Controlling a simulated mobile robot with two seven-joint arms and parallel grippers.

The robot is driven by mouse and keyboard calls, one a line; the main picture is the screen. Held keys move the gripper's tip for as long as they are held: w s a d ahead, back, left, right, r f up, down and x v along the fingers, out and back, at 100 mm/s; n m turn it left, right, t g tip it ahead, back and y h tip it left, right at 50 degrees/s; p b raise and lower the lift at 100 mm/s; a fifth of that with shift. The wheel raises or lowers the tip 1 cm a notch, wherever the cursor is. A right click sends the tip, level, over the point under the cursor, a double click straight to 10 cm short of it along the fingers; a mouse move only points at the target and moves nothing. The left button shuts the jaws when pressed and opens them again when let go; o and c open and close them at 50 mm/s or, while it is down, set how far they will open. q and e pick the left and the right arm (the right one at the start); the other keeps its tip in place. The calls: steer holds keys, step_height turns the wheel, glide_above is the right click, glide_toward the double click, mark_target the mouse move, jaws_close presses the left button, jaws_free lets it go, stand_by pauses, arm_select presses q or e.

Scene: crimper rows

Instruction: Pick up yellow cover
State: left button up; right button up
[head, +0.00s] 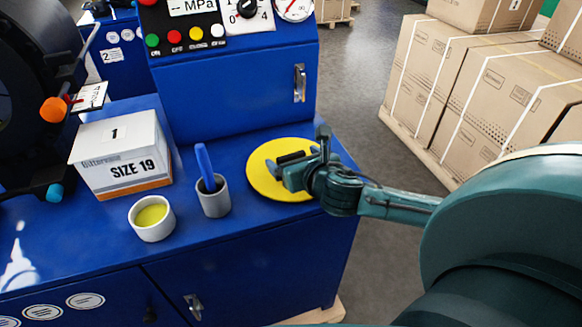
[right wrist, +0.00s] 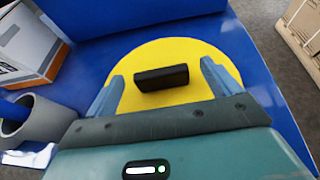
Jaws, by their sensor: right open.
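The yellow cover (head: 264,181) is a flat round disc with a black bar handle (head: 291,157) on top. It lies on the blue bench top near its right end. It also shows in the right wrist view (right wrist: 190,53), with the black handle (right wrist: 161,77) across its middle. My right gripper (head: 297,170) is over the cover with its fingers open. In the right wrist view its two fingers (right wrist: 161,86) stand on either side of the handle, with gaps at both ends. I cannot tell whether they touch the disc. My left gripper is not in view.
A grey cup with a blue marker (head: 213,197) and a white cup with yellow contents (head: 152,218) stand left of the cover. A SIZE 19 box (head: 122,155) is further left. The blue control cabinet (head: 237,92) rises behind. Stacked cartons (head: 480,90) stand at right.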

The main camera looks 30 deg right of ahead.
mark_target(281, 151)
steer(key=shift+x, duration=1.2)
steer(key=c, duration=1.2)
